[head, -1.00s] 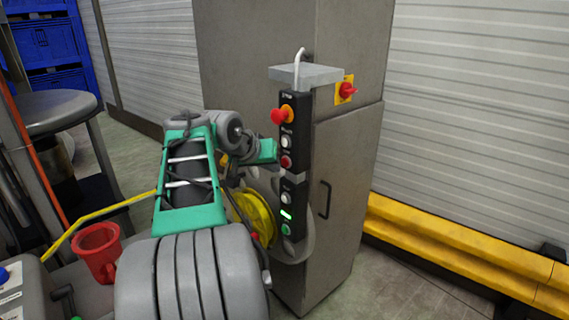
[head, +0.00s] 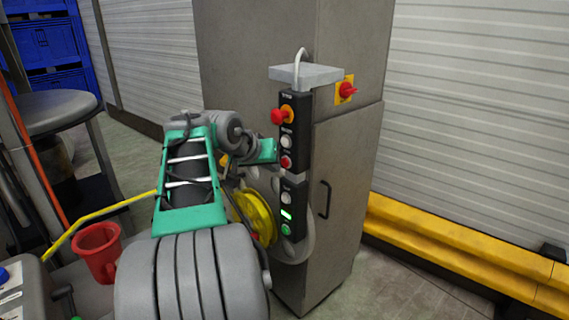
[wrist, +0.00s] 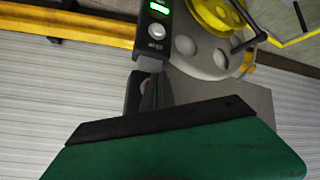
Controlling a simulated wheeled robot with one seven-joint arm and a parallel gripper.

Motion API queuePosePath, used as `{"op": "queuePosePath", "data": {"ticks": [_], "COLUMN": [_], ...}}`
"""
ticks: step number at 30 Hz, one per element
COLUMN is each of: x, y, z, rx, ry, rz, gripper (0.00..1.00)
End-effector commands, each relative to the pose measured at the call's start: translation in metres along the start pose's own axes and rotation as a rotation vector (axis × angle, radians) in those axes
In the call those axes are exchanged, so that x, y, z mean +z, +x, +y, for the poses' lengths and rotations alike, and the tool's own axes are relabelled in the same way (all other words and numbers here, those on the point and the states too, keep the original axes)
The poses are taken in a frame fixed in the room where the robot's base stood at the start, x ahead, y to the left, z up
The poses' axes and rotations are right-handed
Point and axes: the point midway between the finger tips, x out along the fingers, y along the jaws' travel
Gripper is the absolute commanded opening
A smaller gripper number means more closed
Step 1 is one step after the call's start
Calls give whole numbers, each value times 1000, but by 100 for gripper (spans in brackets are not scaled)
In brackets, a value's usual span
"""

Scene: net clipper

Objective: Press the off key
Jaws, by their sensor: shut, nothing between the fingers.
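A black control panel (head: 292,130) stands upright on the grey cabinet. Its upper box has a red mushroom knob on an orange collar, a white button (head: 286,142) and a red button (head: 286,162). Its lower box has a white button (head: 286,198), a green-lit display and a green button. The labels are too small to read, so I cannot tell which is the off key. My gripper (wrist: 148,92) is shut and empty, close in front of the upper box. In the wrist view it hides the upper buttons. I cannot tell whether it touches one.
A red and yellow rotary switch (head: 346,90) is on the cabinet (head: 345,200) right of the panel. A grey plate (head: 305,74) juts out above the panel. A yellow reel (head: 255,218) is below my wrist. A yellow floor rail (head: 460,245) runs along the right wall.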

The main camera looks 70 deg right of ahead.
Motion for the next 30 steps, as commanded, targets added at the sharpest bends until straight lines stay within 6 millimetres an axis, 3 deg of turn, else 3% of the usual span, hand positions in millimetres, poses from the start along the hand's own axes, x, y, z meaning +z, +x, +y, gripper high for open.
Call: {"op": "queuePosePath", "data": {"ticks": [30], "x": [-6], "y": [8], "z": [5], "rx": [0], "ry": [0], "rz": [0], "gripper": [0]}}
